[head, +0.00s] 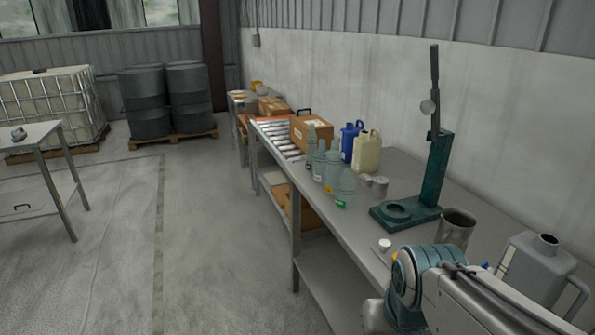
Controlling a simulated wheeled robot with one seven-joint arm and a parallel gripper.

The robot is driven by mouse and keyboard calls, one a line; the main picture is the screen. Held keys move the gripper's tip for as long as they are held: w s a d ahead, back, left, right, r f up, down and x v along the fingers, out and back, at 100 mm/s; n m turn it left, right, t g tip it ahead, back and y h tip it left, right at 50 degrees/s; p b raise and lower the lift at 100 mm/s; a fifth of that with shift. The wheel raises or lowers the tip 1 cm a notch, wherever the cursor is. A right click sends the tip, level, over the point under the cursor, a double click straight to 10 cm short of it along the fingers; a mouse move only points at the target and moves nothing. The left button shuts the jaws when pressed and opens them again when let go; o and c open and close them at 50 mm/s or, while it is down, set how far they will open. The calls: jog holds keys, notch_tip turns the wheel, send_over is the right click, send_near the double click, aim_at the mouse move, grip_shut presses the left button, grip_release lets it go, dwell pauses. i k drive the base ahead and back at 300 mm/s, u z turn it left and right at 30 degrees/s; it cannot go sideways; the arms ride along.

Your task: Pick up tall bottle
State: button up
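Several clear plastic bottles stand upright in a group near the front edge of the long grey workbench (405,170). The farthest bottle (311,138) reaches highest in the picture. Closer to me are another clear bottle (319,163), one with a yellowish label (331,172) and a squat-looking one with a green label (345,189). They partly overlap, so I cannot tell for sure which is the tall bottle. My arm reaches in at the lower right, nearer to me than the bottles. My gripper's fingers do not show.
Behind the bottles stand a blue jug (351,140), a cream jug (367,152) and a cardboard box (311,133). A green press stand (432,180), a metal cup (456,227) and a grey canister (538,268) stand nearer. The floor (215,240) left of the bench is clear.

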aim_at(333, 157)
jog(key=u, duration=0.35)
jog(key=k, duration=1)
jog(key=u, duration=1.25)
jog(key=i, duration=1.7)
jog(key=z, duration=0.4)
jog(key=i, duration=1.4)
jog(key=z, duration=1.6)
jog(key=i, duration=0.8)
jog(key=z, duration=0.75)
